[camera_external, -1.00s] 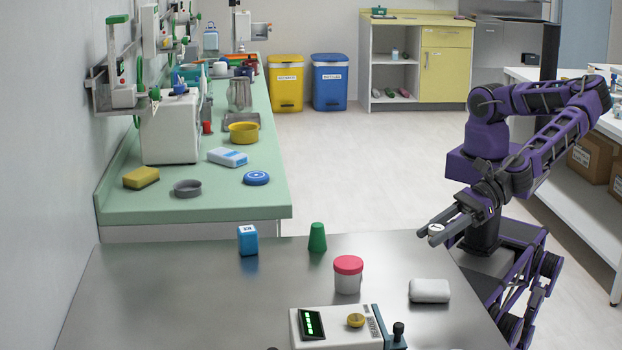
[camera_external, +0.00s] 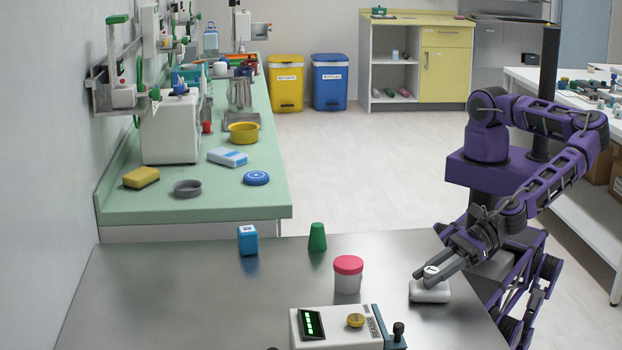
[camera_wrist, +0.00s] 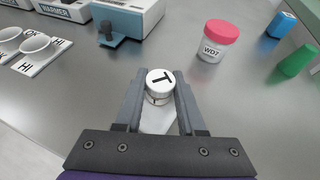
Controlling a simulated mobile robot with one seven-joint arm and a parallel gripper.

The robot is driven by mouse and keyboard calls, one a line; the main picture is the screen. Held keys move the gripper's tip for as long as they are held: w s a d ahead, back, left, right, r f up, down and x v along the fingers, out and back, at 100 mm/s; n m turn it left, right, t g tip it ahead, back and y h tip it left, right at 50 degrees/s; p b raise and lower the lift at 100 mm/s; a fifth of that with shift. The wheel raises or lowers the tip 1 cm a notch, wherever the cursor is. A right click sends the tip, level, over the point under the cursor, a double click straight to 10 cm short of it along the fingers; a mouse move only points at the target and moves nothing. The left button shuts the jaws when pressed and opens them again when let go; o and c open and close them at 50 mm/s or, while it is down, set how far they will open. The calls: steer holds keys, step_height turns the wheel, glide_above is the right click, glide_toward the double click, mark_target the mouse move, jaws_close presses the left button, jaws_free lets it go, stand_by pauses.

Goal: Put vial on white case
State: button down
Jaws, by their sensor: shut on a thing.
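My gripper (camera_external: 427,272) is shut on a small vial (camera_external: 431,270). In the wrist view the vial (camera_wrist: 159,79) shows a white cap with a black "T", gripped between the two fingertips (camera_wrist: 159,93). The white case (camera_external: 430,293) is a rounded white block lying on the right part of the steel table. The vial and fingers are directly over the case; I cannot tell whether the vial's base touches it. In the wrist view part of the white case (camera_wrist: 157,121) shows between the fingers, below the vial. The vial's lower part is mostly hidden.
A jar with a red lid (camera_external: 348,274) stands left of the case. A white device with a display (camera_external: 338,328) is at the table's front. A green cone (camera_external: 317,237) and a blue box (camera_external: 248,240) stand farther back. The table's left part is clear.

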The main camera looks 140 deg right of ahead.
steer(key=c, duration=0.5)
jaws_free()
steer(key=shift+f, duration=0.15)
steer(key=shift+r, duration=0.2)
steer(key=p+v, duration=0.1)
steer(key=v, duration=1.1)
steer(key=shift+r, duration=0.1)
